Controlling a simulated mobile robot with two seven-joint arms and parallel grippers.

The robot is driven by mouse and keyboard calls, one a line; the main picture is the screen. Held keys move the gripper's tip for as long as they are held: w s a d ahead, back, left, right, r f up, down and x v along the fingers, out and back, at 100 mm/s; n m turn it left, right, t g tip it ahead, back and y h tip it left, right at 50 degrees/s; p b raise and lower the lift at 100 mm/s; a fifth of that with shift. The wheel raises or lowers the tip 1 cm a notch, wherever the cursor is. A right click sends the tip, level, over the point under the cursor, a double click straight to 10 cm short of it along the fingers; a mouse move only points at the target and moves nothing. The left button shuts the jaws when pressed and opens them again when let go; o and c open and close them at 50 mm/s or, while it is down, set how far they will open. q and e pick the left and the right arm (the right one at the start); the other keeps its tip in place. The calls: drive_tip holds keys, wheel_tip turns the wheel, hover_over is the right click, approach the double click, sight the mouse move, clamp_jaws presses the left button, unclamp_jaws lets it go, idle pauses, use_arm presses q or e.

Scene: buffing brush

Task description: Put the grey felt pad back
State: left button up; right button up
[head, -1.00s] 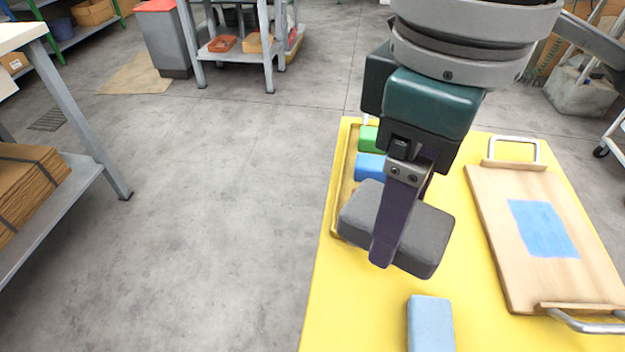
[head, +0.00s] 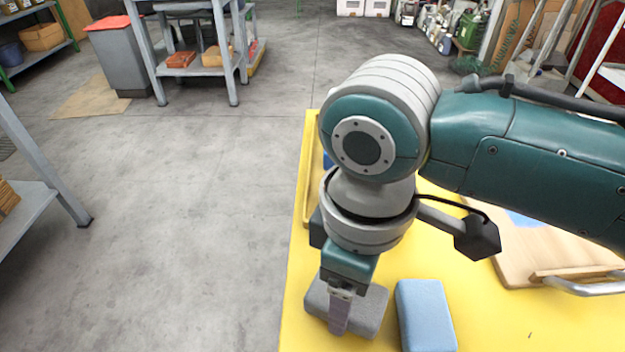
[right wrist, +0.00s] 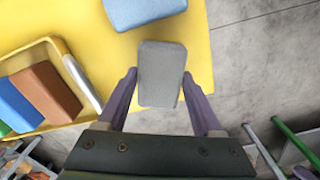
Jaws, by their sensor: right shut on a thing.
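The grey felt pad (head: 368,308) is held by my right gripper (head: 338,325) low over the near left part of the yellow table, left of a light blue block (head: 426,315). In the right wrist view the grey pad (right wrist: 161,65) sits between the two fingers of the right gripper (right wrist: 160,80), close to the table edge. Whether the pad touches the table cannot be told. A tray (right wrist: 82,82) holds a brown block (right wrist: 45,92), a blue block (right wrist: 18,103) and a green block (right wrist: 4,129). My left gripper is not in view.
My right arm hides much of the tray in the head view. A wooden board (head: 510,272) with metal handles and a blue patch lies on the right of the yellow table (head: 490,320). Bare floor lies left of the table; shelving stands further off.

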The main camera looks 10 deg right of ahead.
drive_tip(key=shift+f, duration=0.85)
drive_tip(key=shift+f, duration=0.15)
drive_tip(key=o, duration=1.2)
wheel_tip(320, 180, up, 12)
drive_tip(key=p, duration=0.4)
drive_tip(key=s+a+f+m+t+y, duration=0.1)
drive_tip(key=s+a+m+y, duration=0.15)
drive_tip(key=s, duration=0.25)
drive_tip(key=s+d+m+t+h, duration=0.2)
drive_tip(key=s+d+m, duration=0.3)
drive_tip(key=d, duration=0.6)
drive_tip(key=shift+s+d+r+m+t, duration=0.3)
drive_tip(key=shift+s+d+r+m, duration=0.1)
drive_tip(key=shift+s, duration=0.65)
